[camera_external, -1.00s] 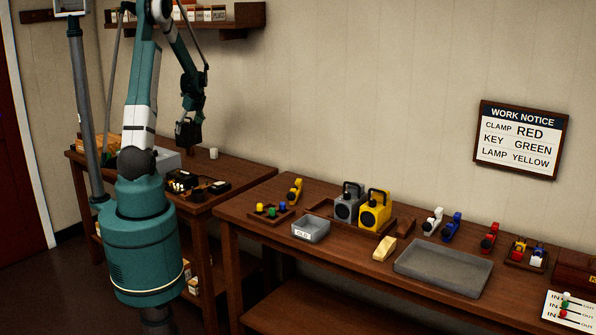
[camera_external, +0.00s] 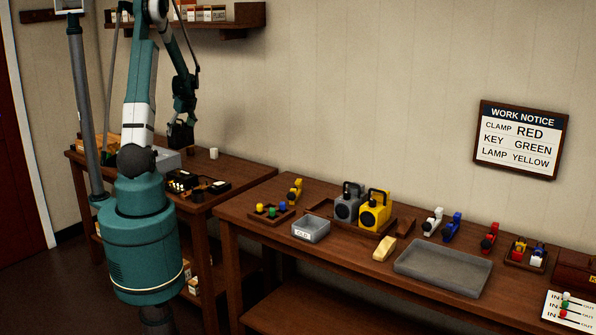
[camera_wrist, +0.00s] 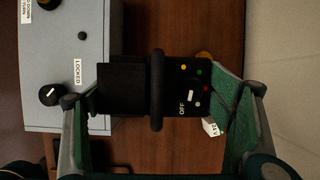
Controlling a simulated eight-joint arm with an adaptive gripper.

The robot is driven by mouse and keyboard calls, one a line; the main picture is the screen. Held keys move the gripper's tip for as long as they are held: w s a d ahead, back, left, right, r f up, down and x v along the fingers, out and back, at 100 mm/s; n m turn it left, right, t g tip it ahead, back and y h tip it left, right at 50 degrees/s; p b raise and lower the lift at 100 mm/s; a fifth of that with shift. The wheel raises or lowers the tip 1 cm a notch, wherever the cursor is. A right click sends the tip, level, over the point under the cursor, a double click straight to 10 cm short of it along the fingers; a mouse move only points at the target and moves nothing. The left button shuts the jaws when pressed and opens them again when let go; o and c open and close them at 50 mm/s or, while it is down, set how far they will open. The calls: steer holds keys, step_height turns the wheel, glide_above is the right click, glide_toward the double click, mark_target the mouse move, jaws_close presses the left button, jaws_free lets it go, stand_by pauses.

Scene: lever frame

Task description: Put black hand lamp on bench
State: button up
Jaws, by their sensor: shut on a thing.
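The black hand lamp (camera_external: 179,134) hangs from my gripper (camera_external: 183,116) above the left table. In the wrist view the lamp's dark body (camera_wrist: 120,86) lies between the green fingers of my gripper (camera_wrist: 157,95), with its handle bar crossing the middle. Its panel shows a knob marked OFF and several coloured dots. My gripper is shut on the lamp; the exact contact is hard to see.
A grey box marked LOCKED (camera_wrist: 48,100) is beside the lamp in the wrist view. The bench also holds a small grey bin (camera_external: 311,230), a yellow block (camera_external: 384,248), a flat grey tray (camera_external: 443,268) and several coloured clamps. A work notice (camera_external: 521,139) reads lamp yellow.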

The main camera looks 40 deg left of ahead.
mark_target(184, 129)
steer(key=shift+f, duration=2.55)
steer(key=shift+f, duration=1.85)
steer(key=shift+f, duration=0.2)
steer(key=o, duration=1.2)
steer(key=shift+r, duration=0.15)
steer(key=shift+v, duration=6.05)
